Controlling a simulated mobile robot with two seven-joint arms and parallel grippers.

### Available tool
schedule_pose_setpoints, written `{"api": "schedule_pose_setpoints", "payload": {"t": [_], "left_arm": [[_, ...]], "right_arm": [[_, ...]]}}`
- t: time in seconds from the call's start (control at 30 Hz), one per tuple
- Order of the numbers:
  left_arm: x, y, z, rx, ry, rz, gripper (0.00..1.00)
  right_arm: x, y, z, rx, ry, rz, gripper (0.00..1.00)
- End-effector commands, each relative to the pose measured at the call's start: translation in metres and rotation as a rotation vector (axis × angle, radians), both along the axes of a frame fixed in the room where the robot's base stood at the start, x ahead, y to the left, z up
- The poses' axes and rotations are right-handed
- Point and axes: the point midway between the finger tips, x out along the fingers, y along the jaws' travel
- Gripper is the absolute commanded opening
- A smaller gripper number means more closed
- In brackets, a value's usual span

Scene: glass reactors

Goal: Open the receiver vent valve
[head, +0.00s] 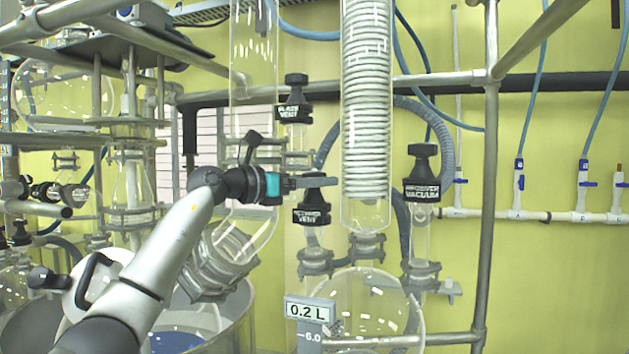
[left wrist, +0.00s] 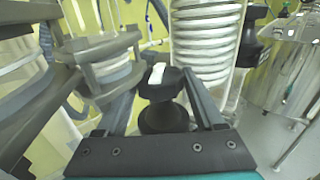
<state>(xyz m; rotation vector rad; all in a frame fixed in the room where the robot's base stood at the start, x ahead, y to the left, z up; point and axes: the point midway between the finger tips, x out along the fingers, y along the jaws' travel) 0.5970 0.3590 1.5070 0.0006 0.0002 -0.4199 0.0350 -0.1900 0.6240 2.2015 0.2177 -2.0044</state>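The receiver vent valve (head: 311,213) is a black, labelled valve on a glass neck left of the coil condenser in the head view. My left gripper (head: 312,182) reaches in from the left at the valve's top, and its fingers hide the knob there. In the left wrist view, a black knob (left wrist: 160,88) with a white mark sits between the two fingers of the left gripper (left wrist: 160,100). The fingers stand wide apart, one on each side. Whether they touch the knob is hard to tell. My right gripper is in neither view.
The flask vent valve (head: 293,112) is just above, and the receiver vacuum valve (head: 423,188) stands to the right. The glass coil condenser (head: 366,100) is close beside the gripper. A metal frame post (head: 490,200) stands further right. A glass column (head: 253,60) is at left.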

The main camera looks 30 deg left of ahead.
Motion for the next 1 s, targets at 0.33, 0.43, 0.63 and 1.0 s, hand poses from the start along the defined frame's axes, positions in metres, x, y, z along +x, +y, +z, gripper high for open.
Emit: {"api": "schedule_pose_setpoints", "payload": {"t": [0.33, 0.43, 0.63, 1.0], "left_arm": [[-0.0004, 0.0003, 0.0002, 0.000, 0.000, 0.000, 0.29], [-0.0004, 0.0003, 0.0003, -0.001, 0.000, 0.000, 0.18], [-0.0005, 0.0003, 0.0003, -0.001, 0.000, 0.001, 0.06], [-0.0010, 0.0001, 0.0003, 0.001, -0.002, 0.081, 0.06]], "right_arm": [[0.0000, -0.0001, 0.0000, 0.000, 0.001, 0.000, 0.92], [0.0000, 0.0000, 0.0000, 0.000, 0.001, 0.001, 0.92], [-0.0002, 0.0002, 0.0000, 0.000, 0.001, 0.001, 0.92], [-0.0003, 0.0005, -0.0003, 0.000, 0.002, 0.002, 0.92]]}}
